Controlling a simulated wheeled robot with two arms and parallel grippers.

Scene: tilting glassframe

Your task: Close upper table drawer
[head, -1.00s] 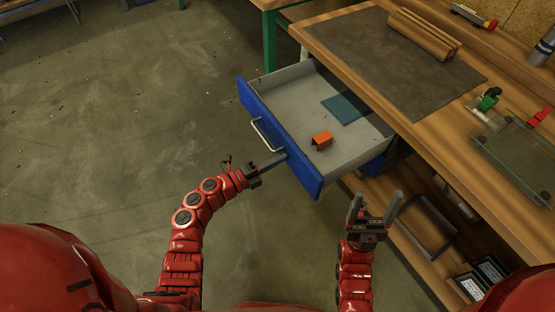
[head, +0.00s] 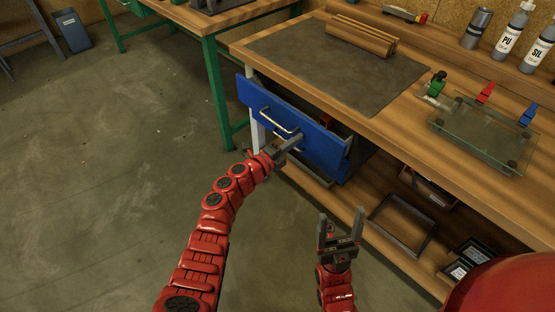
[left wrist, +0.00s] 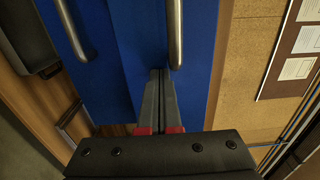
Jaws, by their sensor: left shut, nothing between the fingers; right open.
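The upper table drawer shows its blue front (head: 315,143) under the workbench top, with its metal handle (head: 279,123). In the left wrist view the shut fingers (left wrist: 160,75) point at the blue front next to the handle (left wrist: 175,35); contact is hard to tell. My right gripper (head: 341,220) is open and empty, in front of the lower shelf.
The wooden workbench (head: 390,118) carries a dark mat (head: 340,65), a wood bundle (head: 362,37), bottles and a glass plate (head: 485,132). A lower shelf (head: 360,222) holds a frame and boxes. Open floor lies to the left.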

